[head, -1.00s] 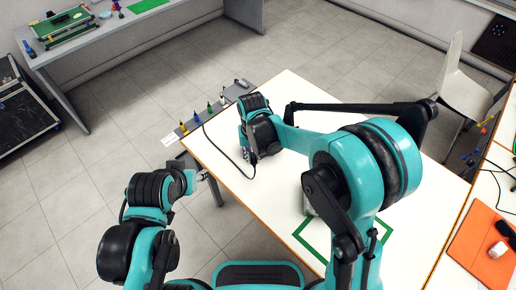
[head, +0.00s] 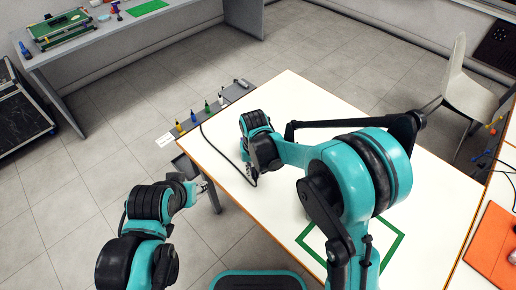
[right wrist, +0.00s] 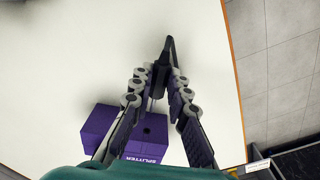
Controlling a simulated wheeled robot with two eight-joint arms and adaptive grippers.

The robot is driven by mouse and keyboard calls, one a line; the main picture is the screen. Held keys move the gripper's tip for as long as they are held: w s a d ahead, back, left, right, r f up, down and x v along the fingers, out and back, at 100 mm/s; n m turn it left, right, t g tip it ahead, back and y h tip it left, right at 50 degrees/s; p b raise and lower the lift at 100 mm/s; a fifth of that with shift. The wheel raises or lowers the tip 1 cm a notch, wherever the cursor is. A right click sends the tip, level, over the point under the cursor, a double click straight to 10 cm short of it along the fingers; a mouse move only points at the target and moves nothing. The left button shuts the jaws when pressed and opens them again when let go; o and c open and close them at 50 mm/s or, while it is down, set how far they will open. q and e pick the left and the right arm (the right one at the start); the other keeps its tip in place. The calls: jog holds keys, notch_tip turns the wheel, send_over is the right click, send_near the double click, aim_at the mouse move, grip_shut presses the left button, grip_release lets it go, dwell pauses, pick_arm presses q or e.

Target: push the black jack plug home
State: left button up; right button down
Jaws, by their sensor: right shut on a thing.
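My right gripper (head: 251,177) is over the white table (head: 305,100), near its left side. In the right wrist view its fingers (right wrist: 167,62) come together at their tips, shut on the black jack plug (right wrist: 168,47). A black cable (head: 216,143) runs from the table's left edge to this gripper. A purple box marked SPLITTER (right wrist: 105,125) with a dark round hole lies partly behind the fingers in the wrist view. The plug tip appears apart from that hole. The box is hidden in the head view. My left gripper (head: 204,187) hangs beside the table's left edge; its jaws are too small to read.
A grey strip (head: 236,94) with several coloured upright pieces runs along the table's left edge. A green square outline (head: 393,248) marks the near tabletop. An orange mat (head: 490,245) lies at the right, and a pale chair (head: 465,85) stands beyond. The tabletop's far part is clear.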

jog(key=shift+w, duration=0.2)
jog(key=shift+w+a, duration=0.15)
jog(key=shift+w, duration=0.6)
jog(key=shift+w+a, duration=0.1)
jog(key=shift+w, duration=0.6)
jog(key=shift+w, duration=0.2)
jog(key=shift+w+a, duration=0.15)
jog(key=shift+w, duration=0.65)
jog(key=shift+w+a, duration=0.1)
jog(key=shift+w, duration=0.7)
jog(key=shift+w, duration=0.1)
jog(key=c, duration=1.4)
grip_release()
